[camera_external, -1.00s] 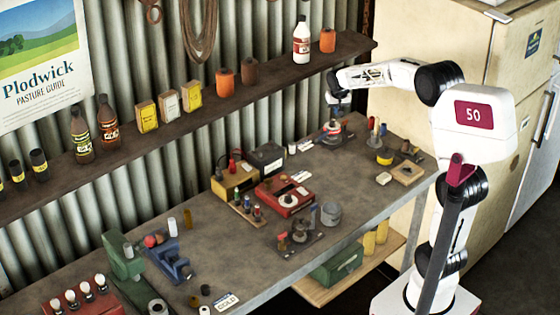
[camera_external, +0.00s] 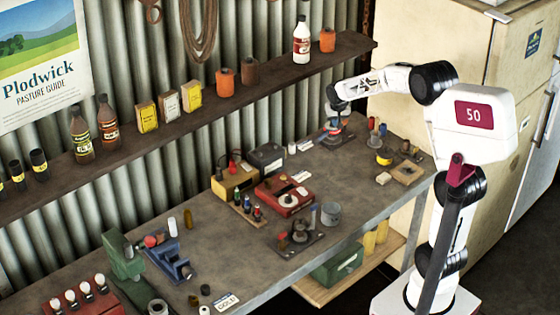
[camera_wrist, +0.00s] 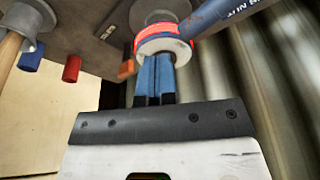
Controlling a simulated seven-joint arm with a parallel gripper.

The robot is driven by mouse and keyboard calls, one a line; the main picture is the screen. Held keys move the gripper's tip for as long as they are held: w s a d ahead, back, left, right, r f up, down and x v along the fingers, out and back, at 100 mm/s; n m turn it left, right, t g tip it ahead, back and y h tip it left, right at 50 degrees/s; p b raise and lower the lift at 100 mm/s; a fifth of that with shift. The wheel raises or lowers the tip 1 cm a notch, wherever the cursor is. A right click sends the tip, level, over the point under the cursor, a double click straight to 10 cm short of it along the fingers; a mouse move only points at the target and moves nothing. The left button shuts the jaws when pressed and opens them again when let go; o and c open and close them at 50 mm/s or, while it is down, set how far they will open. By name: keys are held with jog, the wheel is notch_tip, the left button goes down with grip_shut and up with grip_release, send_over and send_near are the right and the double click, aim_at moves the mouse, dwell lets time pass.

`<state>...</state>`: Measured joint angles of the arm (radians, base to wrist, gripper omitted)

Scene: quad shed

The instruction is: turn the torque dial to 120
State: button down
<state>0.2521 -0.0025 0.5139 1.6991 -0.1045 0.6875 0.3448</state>
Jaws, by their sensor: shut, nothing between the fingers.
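A round part with a red ring and a pale front disc (camera_wrist: 163,43) is in the wrist view, next to a blue bar (camera_wrist: 235,18) with partly readable lettering. I take it for the torque dial; no numbers can be read on it. In the external view it is the small red and white device (camera_external: 333,129) on a dark base at the bench's far end. My gripper (camera_wrist: 156,58) is shut and empty, its blue fingertips at the disc's lower edge; I cannot tell whether they touch. It also shows from outside (camera_external: 335,116), just above the device.
Blue (camera_wrist: 31,57) and red (camera_wrist: 71,68) cylinders stand to the left in the wrist view. The corrugated wall (camera_wrist: 285,90) is close on the right. A red box with a white dial (camera_external: 285,198) sits mid-bench (camera_external: 225,270). A shelf (camera_external: 225,105) runs along the wall.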

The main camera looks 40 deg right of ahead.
jog(key=shift+s+f, duration=0.1)
jog(key=shift+f, duration=0.45)
jog(key=shift+a+f, duration=0.2)
jog(key=shift+a, duration=0.05)
dwell(0.4)
jog(key=shift+s+a, duration=0.2)
jog(key=shift+s, duration=0.15)
jog(key=shift+w+r, duration=0.15)
jog(key=shift+r, duration=0.2)
jog(key=shift+r, duration=0.15)
jog(key=shift+r, duration=0.2)
jog(key=shift+d+r, duration=0.1)
jog(key=shift+r, duration=2.75)
